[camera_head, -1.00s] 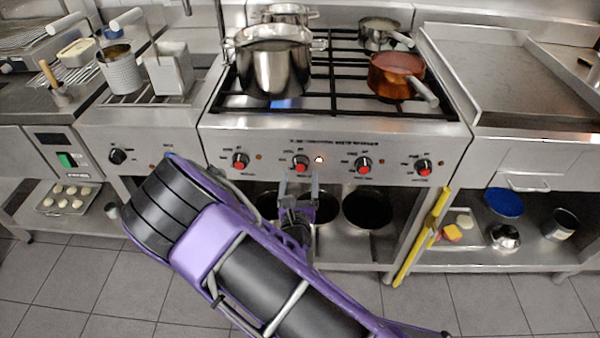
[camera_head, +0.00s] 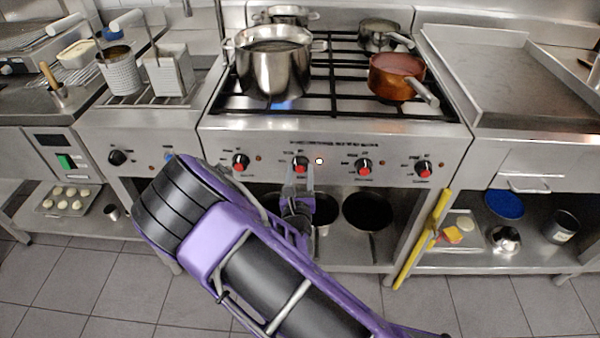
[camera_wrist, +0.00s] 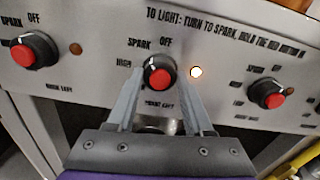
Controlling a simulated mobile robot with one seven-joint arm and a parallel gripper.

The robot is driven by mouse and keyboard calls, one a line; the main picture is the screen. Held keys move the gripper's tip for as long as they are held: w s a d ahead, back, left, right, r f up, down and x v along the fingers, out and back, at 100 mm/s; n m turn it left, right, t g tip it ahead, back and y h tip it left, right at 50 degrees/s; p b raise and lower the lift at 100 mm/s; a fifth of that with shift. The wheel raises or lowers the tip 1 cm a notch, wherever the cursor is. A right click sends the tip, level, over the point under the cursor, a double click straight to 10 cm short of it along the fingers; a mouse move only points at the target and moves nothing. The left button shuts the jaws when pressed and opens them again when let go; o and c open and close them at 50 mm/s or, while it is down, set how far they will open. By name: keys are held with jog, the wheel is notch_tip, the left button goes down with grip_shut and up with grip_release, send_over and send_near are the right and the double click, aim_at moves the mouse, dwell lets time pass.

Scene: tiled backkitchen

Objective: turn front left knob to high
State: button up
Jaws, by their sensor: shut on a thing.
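The front left knob (camera_wrist: 160,73) is black with a red centre button, and its label reads as "front left". It also shows in the head view (camera_head: 300,164), second from the left on the range's front panel. My gripper (camera_wrist: 160,82) has one finger on each side of this knob and is shut on it. It also shows in the head view (camera_head: 300,176), reaching up from below the panel. The lamp (camera_wrist: 196,72) just right of the knob glows. "Off" is printed above the knob, "spark" at upper left and "high" at left. The knob's exact angle is hard to read.
Neighbouring knobs (camera_wrist: 32,50) and (camera_wrist: 267,94) sit on either side, apart from my fingers. A large steel pot (camera_head: 273,72) stands over a blue flame at the front left burner. A copper pan (camera_head: 395,78) has its handle jutting toward the front edge. A yellow-handled tool (camera_head: 424,238) leans at right.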

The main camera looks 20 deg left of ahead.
grip_shut()
jog(key=shift+r+n+p, duration=0.1)
jog(key=shift+n+p, duration=0.3)
jog(key=shift+p, duration=0.5)
jog(key=n+p, duration=0.2)
jog(key=shift+n, duration=0.4)
jog(key=n+p, duration=0.2)
jog(key=n, duration=0.2)
jog(key=shift+p, duration=0.4)
jog(key=shift+n+p, duration=0.45)
jog(key=shift+n, duration=0.45)
jog(key=shift+f+n, duration=0.2)
jog(key=shift+n, duration=0.1)
jog(key=o, duration=1.3)
grip_release()
jog(key=shift+c, duration=0.2)
